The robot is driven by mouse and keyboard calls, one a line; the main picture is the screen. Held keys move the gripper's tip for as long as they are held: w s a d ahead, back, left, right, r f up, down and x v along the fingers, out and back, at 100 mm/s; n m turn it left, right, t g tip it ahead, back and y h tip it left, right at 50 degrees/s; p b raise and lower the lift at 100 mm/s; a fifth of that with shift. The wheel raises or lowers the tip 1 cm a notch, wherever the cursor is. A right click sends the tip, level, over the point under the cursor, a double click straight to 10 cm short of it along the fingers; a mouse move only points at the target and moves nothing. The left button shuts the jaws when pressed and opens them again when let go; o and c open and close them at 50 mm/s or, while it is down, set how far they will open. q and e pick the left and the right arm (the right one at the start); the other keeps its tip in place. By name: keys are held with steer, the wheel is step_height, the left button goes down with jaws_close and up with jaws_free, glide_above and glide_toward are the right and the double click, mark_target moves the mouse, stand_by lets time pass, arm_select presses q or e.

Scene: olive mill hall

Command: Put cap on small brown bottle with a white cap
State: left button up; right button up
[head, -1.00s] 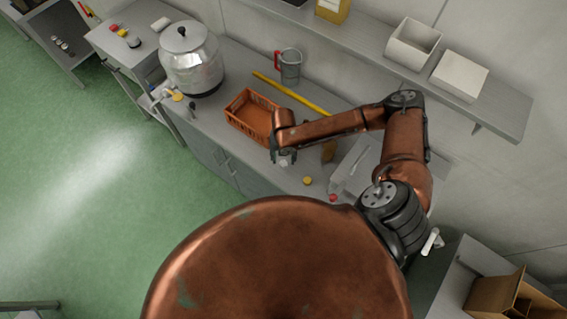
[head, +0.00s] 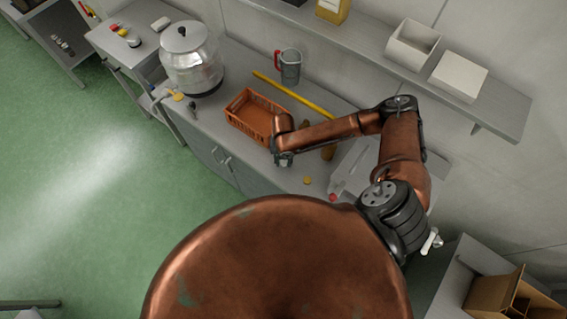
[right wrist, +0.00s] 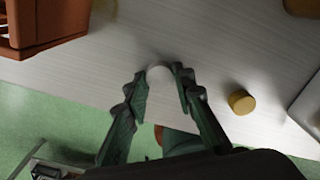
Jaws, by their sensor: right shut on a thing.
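My right gripper (head: 283,162) is low over the front of the bench, just right of the orange crate. In the right wrist view the right gripper (right wrist: 164,82) has its fingers on either side of a small round white cap (right wrist: 158,73) and is shut on it. Whether a bottle stands under the cap is hidden. A brown object (head: 328,152) lies partly behind my forearm; a brown thing also shows at the top right of the right wrist view (right wrist: 302,7). I cannot tell if it is the small brown bottle. My left gripper is not in view.
The orange crate (head: 233,118) stands close left of the gripper. A yellow cap (head: 307,180) and a red cap (head: 333,197) lie to the right, near the bench edge. A steel drum (head: 192,62), a grey jug (head: 290,67) and a yellow bar (head: 318,104) are further back.

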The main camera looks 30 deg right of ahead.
steer(key=shift+r, duration=0.1)
steer(key=shift+r, duration=0.55)
steer(key=s+a+r+b, duration=0.1)
steer(key=a+r, duration=0.3)
steer(key=s+a+r+b, duration=0.1)
steer(key=a+r, duration=0.3)
steer(key=a, duration=0.1)
steer(key=a+r+b, duration=0.1)
steer(key=a+r, duration=0.2)
steer(key=a, duration=0.1)
steer(key=shift+s+a+r, duration=0.35)
steer(key=shift+s+r, duration=0.05)
steer(key=shift+w+d+r+m+b, duration=0.9)
steer(key=shift+d+r+m+b, duration=0.5)
steer(key=shift+m, duration=3.45)
steer(key=shift+w+d+r+m+b, duration=1)
steer(key=shift+m+b, duration=0.65)
steer(key=shift+m, duration=3.25)
steer(key=shift+w+d+r+m+b, duration=0.8)
steer(key=shift+d+r+m+b, duration=0.6)
steer(key=shift+m, duration=3.45)
